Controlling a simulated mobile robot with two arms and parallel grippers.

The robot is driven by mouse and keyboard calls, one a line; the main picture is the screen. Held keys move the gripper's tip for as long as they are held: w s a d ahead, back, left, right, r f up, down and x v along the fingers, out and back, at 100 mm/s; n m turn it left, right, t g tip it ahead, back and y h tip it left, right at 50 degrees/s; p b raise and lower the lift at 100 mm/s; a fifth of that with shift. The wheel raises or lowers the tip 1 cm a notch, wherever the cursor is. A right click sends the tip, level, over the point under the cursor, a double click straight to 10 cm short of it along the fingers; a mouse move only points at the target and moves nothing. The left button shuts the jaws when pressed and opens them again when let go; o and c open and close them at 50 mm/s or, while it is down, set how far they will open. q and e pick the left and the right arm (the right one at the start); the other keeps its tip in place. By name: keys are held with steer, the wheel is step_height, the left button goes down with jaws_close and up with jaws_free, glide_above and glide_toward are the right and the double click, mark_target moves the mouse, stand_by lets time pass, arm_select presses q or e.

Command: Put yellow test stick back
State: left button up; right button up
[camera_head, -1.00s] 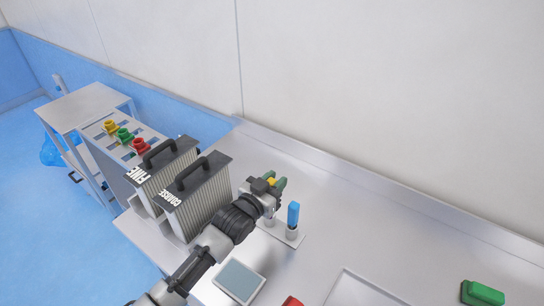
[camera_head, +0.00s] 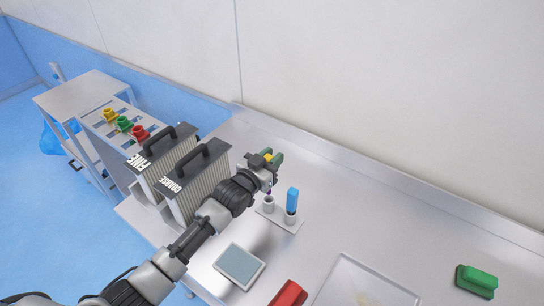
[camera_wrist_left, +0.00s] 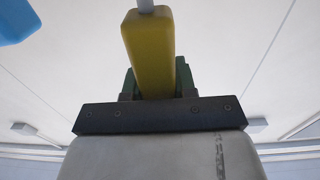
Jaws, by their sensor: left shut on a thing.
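My left gripper (camera_head: 272,161) is shut on the yellow test stick (camera_head: 267,157), above the back left of the small stick holder (camera_head: 286,221). In the left wrist view the yellow stick (camera_wrist_left: 151,50) stands out from between the green fingers (camera_wrist_left: 156,84), with a pale thin tip at the top edge. The holder has two round cups. The left cup (camera_head: 268,204) looks empty, and the right cup (camera_head: 291,218) holds the upright blue stick (camera_head: 292,199). Part of the blue stick (camera_wrist_left: 14,20) shows at the wrist view's upper left. My right gripper is out of view.
Two ribbed boxes marked FINE (camera_head: 146,172) and COARSE (camera_head: 180,197) stand left of my gripper. A grey-screened device (camera_head: 239,266), a red object (camera_head: 290,294), a clear tray (camera_head: 385,283) and a green block (camera_head: 477,280) lie on the metal table. The wall is behind.

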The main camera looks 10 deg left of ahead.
arm_select(q)
step_height(320, 180, down, 8)
steer(key=b, duration=0.5)
steer(key=shift+b, duration=0.4)
stand_by(1.0)
steer(key=o, duration=1.8)
steer(key=shift+p+v, duration=3)
steer(key=shift+v, duration=2.55)
